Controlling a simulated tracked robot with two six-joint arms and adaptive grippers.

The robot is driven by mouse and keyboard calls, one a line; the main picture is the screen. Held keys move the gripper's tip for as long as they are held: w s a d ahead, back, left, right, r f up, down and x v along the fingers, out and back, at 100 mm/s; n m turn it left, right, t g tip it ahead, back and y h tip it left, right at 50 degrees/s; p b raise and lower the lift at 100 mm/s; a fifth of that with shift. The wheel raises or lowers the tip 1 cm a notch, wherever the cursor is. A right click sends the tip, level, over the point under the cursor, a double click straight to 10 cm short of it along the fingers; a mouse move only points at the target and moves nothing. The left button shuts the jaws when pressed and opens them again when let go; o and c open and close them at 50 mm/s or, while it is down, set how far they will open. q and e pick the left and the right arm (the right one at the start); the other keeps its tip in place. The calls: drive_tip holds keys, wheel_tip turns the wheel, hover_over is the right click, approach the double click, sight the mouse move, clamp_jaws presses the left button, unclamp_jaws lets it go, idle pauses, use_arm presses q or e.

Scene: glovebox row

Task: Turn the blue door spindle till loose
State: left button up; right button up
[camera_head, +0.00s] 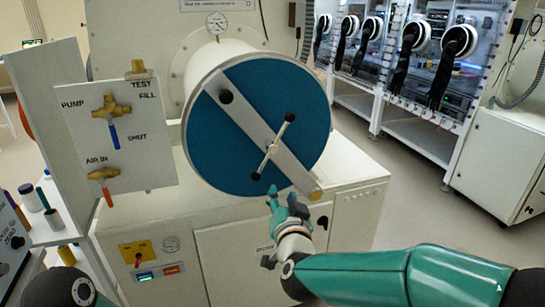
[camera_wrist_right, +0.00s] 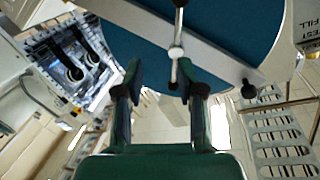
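The blue door (camera_head: 225,135) is a round disc closing the white cylinder, with a grey bar slanting across it. The spindle (camera_head: 272,148) is a metal cross handle with small end knobs at the bar's middle; its rod slants from upper right to lower left. My right gripper (camera_head: 281,198) is just below the door's lower edge, near the handle's lower end. In the right wrist view the gripper (camera_wrist_right: 159,72) is open, and the spindle's rod (camera_wrist_right: 174,70) appears between the fingers, closer to the right one. Contact cannot be told. My left gripper is out of view.
A valve panel (camera_head: 140,165) with brass valves stands left of the door. A white cabinet (camera_head: 345,215) is below. Glovebox units (camera_head: 425,75) with black gloves stand at the back right. The floor (camera_head: 410,195) on the right is clear.

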sight(273, 148)
wheel_tip(273, 148, up, 5)
drive_tip(key=m+t, duration=0.1)
drive_tip(key=w+p, duration=0.2)
drive_tip(key=w, duration=0.3)
drive_tip(key=w+a+p, duration=0.1)
drive_tip(key=w+p, duration=0.1)
drive_tip(key=w, duration=0.4)
drive_tip(key=w+a+p, duration=0.1)
drive_tip(key=w+p, duration=0.1)
drive_tip(key=w, duration=0.3)
drive_tip(key=shift+w+a+f, duration=0.15)
drive_tip(key=shift+w+f, duration=0.1)
drive_tip(key=shift+f, duration=0.05)
clamp_jaws()
